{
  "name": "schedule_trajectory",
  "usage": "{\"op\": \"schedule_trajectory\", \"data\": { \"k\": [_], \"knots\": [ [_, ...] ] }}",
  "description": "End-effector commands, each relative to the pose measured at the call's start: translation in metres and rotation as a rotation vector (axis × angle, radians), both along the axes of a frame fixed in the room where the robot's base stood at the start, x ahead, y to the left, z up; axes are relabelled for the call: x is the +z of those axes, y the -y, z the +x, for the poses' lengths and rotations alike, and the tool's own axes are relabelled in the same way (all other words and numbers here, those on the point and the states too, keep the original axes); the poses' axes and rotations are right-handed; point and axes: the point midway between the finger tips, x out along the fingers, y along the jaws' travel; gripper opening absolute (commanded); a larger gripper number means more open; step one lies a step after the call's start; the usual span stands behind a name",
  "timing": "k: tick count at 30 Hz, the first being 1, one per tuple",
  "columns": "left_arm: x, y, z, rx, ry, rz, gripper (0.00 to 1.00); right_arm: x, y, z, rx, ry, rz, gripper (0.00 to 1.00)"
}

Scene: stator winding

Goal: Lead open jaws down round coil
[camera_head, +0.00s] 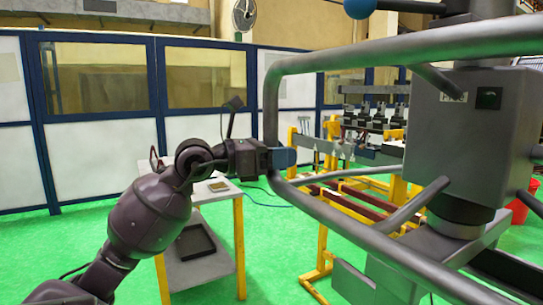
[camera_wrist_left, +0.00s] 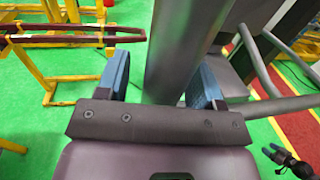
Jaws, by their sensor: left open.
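My left gripper (camera_head: 281,157) reaches in from the left at the near corner of a grey tubular loop (camera_head: 270,100). In the left wrist view its two blue fingers (camera_wrist_left: 160,82) stand apart, with a thick grey bar (camera_wrist_left: 183,45) passing between them. I cannot tell whether either finger touches the bar. The bar appears to be the loop's upright side. No separate wire coil can be made out, so I cannot tell whether this loop is the coil.
A grey machine housing (camera_head: 468,125) carries the tubes and fills the right side. A yellow-legged table (camera_head: 239,235) with a small tray stands behind my left arm. A yellow frame with several dark units (camera_head: 398,117) stands farther back. Green floor lies open between.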

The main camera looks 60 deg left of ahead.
Motion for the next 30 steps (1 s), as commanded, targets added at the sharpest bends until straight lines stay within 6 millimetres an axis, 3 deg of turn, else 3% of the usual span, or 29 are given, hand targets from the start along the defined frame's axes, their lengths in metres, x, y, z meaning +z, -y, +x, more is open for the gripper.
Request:
{"op": "schedule_trajectory", "data": {
  "k": [6,18,25,26,30],
  "knots": [
    [0.0002,-0.0001,0.0001,0.000,0.000,0.000,0.61,0.0001,0.0000,0.0002,0.000,0.000,0.000,0.69],
    [0.0000,0.0000,-0.0001,0.000,0.000,0.000,0.00,0.0000,-0.0026,0.0010,-0.008,0.001,0.009,0.69],
    [-0.0001,0.0000,-0.0001,0.000,-0.001,-0.001,0.00,0.0000,-0.0032,0.0012,-0.010,0.002,0.011,0.69],
    [-0.0001,0.0000,-0.0001,0.000,-0.001,-0.001,0.28,0.0000,-0.0032,0.0012,-0.010,0.002,0.010,0.69],
    [-0.0001,0.0000,-0.0001,0.000,-0.001,-0.001,0.07,0.0000,-0.0029,0.0012,-0.008,0.002,0.010,0.69]
  ]
}}
